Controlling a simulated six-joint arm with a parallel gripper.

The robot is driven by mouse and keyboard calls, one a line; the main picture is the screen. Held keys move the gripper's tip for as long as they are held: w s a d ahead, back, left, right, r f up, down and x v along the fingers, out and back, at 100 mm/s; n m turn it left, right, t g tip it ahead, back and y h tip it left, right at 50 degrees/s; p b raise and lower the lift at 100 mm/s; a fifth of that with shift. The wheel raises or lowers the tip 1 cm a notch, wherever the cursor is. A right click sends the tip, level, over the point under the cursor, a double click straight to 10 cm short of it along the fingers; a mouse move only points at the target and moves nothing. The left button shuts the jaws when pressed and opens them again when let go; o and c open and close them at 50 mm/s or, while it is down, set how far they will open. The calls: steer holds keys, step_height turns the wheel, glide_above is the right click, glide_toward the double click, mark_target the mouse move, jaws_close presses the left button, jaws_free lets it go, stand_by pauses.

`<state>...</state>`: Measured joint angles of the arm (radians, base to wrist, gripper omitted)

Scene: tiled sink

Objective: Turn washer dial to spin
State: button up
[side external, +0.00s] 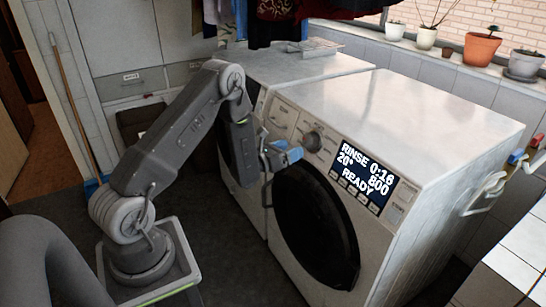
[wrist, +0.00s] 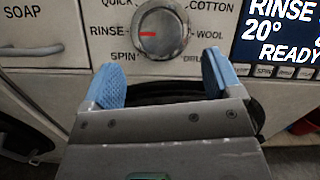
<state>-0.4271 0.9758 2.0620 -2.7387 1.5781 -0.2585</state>
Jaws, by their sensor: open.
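The washer dial (side external: 312,141) is a round grey knob on the front panel of the nearer white washer (side external: 420,120). In the wrist view the dial (wrist: 160,30) has a red mark on its left side, pointing at the RINSE label. The display (side external: 365,171) reads RINSE 0:16, 20°, 800, READY. My gripper (side external: 287,157) has blue fingertips and is open and empty, a little below and left of the dial. In the wrist view its fingers (wrist: 160,82) are apart, below the dial and not around it.
A soap drawer (wrist: 30,28) with a handle is left of the dial. The round dark washer door (side external: 316,230) is below the panel. A second white machine (side external: 300,66) stands beside the washer. Clothes (side external: 275,18) hang above. Flower pots (side external: 481,48) stand on the sill.

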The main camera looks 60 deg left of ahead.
steer(key=s, duration=0.7)
steer(key=shift+f, duration=0.35)
steer(key=m+g+h, duration=0.4)
steer(key=m+h, duration=0.6)
steer(key=m, duration=0.9)
glide_toward(306, 141)
steer(key=x, duration=0.9)
steer(key=shift+w, duration=0.1)
steer(key=shift+c, duration=0.5)
